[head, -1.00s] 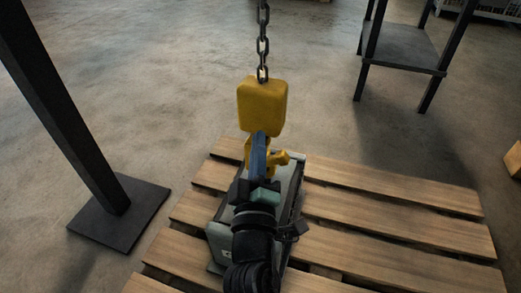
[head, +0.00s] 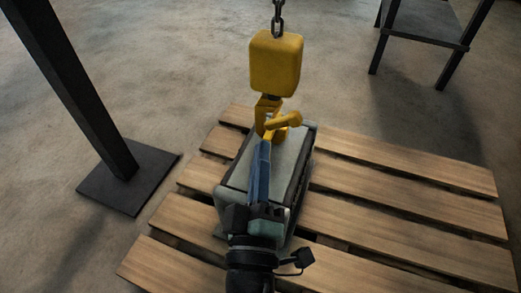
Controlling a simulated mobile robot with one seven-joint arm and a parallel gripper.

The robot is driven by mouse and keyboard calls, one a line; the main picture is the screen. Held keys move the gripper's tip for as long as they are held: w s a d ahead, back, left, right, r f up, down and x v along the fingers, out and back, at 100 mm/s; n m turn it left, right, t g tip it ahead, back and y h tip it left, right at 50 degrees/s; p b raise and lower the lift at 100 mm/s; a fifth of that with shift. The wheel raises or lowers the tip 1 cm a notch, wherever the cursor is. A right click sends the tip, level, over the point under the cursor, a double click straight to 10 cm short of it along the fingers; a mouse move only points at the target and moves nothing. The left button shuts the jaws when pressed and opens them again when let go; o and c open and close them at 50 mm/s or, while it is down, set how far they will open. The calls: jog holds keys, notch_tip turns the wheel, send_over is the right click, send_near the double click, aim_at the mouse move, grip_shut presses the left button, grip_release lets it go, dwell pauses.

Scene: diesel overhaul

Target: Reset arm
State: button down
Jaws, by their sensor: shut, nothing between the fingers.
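My gripper (head: 264,146) is in the middle of the head view, with its narrow blue fingers shut and nothing between them. Its fingertips appear close to the yellow hook (head: 275,116), but I cannot tell whether they touch. The hook hangs under a yellow hoist block (head: 276,62) on a chain (head: 278,18). A grey-green box-shaped part (head: 291,145) with dark sides sits on the wooden pallet (head: 400,205) below the hook. My arm and gripper hide part of its top and near end.
A dark post (head: 72,90) on a square base plate (head: 130,182) stands left of the pallet. A dark metal stand (head: 425,22) is at the upper right. The concrete floor between the pallet and the stand is clear.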

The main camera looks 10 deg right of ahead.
jog(key=s+a+r+m+t+y+p, duration=0.1)
jog(key=a+r+m+t+y+p, duration=0.1)
jog(key=r+p, duration=1.7)
jog(key=s+a+r+m+t+y+p, duration=0.1)
jog(key=r+p, duration=1.8)
jog(key=r, duration=2.6)
jog(key=s+a+r+m+t+y+p, duration=0.2)
jog(key=r+p, duration=1.7)
jog(key=r, duration=1.2)
jog(key=a+m+t+y, duration=0.1)
jog(key=a+m+t, duration=0.1)
jog(key=t, duration=0.1)
jog(key=shift+a+r+m+p, duration=0.2)
jog(key=shift+r+m+p, duration=0.1)
jog(key=shift+r+m, duration=0.1)
jog(key=c, duration=1.5)
grip_release()
jog(key=shift+s, duration=0.1)
jog(key=shift+c, duration=0.2)
